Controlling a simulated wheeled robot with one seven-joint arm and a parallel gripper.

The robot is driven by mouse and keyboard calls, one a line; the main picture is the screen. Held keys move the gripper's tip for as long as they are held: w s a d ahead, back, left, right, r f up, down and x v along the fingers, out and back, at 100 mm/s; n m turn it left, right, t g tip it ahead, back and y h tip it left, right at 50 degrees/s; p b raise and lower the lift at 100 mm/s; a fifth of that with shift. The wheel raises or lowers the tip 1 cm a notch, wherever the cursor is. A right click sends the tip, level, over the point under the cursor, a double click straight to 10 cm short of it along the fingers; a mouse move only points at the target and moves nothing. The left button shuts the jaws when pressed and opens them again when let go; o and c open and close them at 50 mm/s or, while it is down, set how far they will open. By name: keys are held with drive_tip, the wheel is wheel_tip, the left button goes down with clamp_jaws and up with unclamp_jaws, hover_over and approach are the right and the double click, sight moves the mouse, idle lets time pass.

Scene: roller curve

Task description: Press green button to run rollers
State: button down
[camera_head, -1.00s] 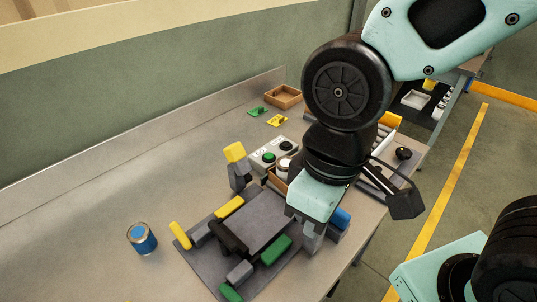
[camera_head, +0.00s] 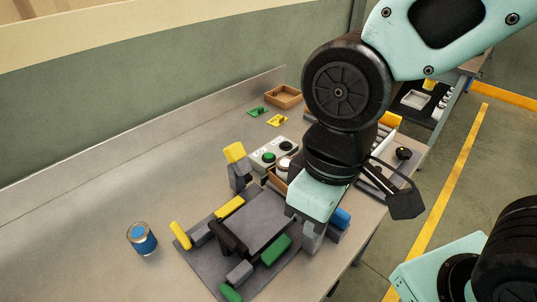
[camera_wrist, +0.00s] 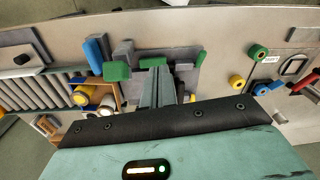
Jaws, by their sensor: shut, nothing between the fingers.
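The green button (camera_head: 269,157) sits on top of a small grey control box (camera_head: 262,164) in the head view, beside a dark button (camera_head: 286,146). The box has white labels. My gripper (camera_head: 312,241) points down to the right of and nearer than the box, apart from the green button, over the edge of a grey fixture. In the wrist view my gripper (camera_wrist: 157,86) shows its fingers together and empty. The rollers (camera_wrist: 40,92) show at the left of the wrist view; my arm partly hides them in the head view. I cannot pick out the green button surely in the wrist view.
A grey fixture (camera_head: 257,222) with yellow, green and blue blocks stands near my gripper. A yellow-topped post (camera_head: 235,153) stands left of the control box. A blue can (camera_head: 142,238) is at left. A wooden tray (camera_head: 284,96) lies farther back. The left tabletop is mostly clear.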

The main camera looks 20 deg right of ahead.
drive_tip(key=w+f+m+t+y, duration=0.25)
drive_tip(key=w+m+t, duration=0.2)
drive_tip(key=w, duration=1.45)
drive_tip(key=m+t+y+b, duration=0.1)
drive_tip(key=m+t+y, duration=0.15)
drive_tip(key=m, duration=0.35)
hover_over(272, 157)
wheel_tip(272, 157, down, 3)
drive_tip(key=shift+f+n+t, duration=0.1)
drive_tip(key=shift+n+t, duration=0.15)
drive_tip(key=shift+t, duration=0.05)
drive_tip(key=shift+f+b, duration=0.15)
drive_tip(key=shift+b, duration=0.15)
wheel_tip(272, 157, down, 8)
drive_tip(key=b, duration=0.8)
drive_tip(key=shift+f, duration=0.3)
drive_tip(key=shift+f+b, duration=0.15)
drive_tip(key=shift+b, duration=0.15)
drive_tip(key=shift+f, duration=0.25)
